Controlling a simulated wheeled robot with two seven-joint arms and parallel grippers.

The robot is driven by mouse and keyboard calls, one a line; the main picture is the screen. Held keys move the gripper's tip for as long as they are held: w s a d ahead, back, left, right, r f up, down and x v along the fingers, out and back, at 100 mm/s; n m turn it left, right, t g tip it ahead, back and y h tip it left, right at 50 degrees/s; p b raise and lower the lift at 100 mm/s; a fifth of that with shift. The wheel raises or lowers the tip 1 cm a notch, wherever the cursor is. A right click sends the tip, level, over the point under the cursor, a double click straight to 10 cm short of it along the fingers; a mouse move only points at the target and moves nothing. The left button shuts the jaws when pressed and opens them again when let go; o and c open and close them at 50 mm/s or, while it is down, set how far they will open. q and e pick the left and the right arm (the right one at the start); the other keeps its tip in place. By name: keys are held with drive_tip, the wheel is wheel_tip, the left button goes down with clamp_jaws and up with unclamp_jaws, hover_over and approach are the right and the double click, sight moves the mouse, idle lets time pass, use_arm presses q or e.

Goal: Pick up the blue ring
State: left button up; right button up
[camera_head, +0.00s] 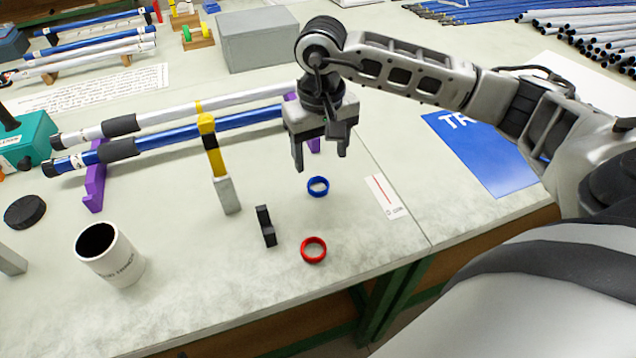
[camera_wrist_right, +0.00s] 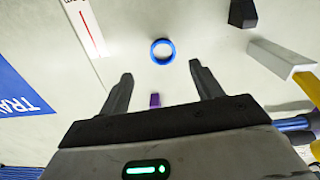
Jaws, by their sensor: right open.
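The blue ring (camera_head: 318,187) lies flat on the pale table, near the table's front right part. It also shows in the right wrist view (camera_wrist_right: 162,42), ahead of the fingertips and roughly centred between them. My right gripper (camera_head: 321,166) is open and empty above the table, just behind the ring in the head view. Its two fingers also show in the right wrist view (camera_wrist_right: 160,76), apart with nothing between them. My left gripper is in neither view.
A red ring (camera_head: 314,250) lies nearer the front edge. A black part (camera_head: 265,226) stands left of the rings, beside a yellow and grey upright (camera_head: 218,165). White and blue rods rest on purple supports (camera_head: 95,185). A white mug (camera_head: 107,254) stands front left.

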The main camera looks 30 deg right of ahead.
sight(319, 180)
drive_tip(key=f, duration=0.2)
drive_tip(key=f+p, duration=0.1)
drive_tip(key=f, duration=0.4)
drive_tip(key=shift+a+f, duration=0.15)
drive_tip(key=shift+a, duration=0.1)
drive_tip(key=c, duration=1.1)
